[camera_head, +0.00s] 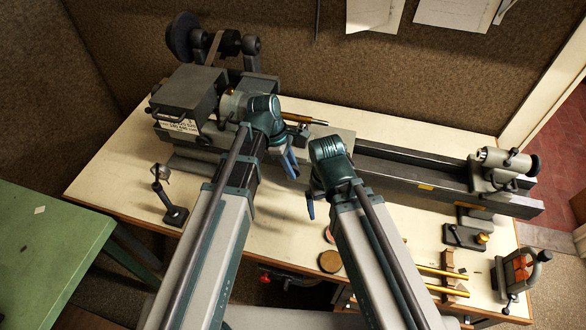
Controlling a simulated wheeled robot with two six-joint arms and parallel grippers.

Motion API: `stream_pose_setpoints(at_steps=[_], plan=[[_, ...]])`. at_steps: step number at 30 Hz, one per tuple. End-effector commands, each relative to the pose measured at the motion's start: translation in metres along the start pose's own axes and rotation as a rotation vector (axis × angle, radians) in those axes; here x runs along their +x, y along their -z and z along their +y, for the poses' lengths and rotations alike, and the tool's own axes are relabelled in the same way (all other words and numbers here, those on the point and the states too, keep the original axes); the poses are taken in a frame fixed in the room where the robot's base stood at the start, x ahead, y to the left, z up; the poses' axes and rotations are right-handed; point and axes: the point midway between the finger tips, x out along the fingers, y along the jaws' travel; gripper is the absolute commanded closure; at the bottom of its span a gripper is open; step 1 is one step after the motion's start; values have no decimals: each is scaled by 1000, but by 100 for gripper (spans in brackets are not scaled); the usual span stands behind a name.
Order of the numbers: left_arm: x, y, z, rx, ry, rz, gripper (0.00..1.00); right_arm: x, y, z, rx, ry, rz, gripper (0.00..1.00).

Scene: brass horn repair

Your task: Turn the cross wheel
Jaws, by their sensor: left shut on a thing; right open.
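The lathe (400,158) stands along the back of the bench, with its grey headstock (188,97) at the left. My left gripper (290,165) reaches to the front of the lathe near its middle. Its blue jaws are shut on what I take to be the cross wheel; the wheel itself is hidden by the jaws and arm. My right gripper (311,203) is to the right and a little lower, in front of the lathe bed. It is open, and I see nothing in it. A brass piece (303,119) shows just behind the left wrist.
The tailstock (502,168) is at the bed's right end. A small stand (170,200) is at left. A green table (45,240) is at left.

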Motion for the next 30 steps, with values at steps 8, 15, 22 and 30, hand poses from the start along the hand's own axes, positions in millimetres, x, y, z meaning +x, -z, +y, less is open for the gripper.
stream_pose_setpoints(at_steps=[8, 15, 22, 30], plan=[[3, 4, -7, -2, 14, -151, 100, 17, 1, -2, -3, -1, 0, 0], [1, 4, -8, -2, 15, -215, 100, 22, 1, -2, -2, -1, 0, 0], [0, 4, -8, -2, 16, -230, 100, 22, 1, -2, -2, -1, 0, 0], [0, 4, -8, -2, 16, -229, 71, 22, 1, -2, -2, -1, 0, 0]])
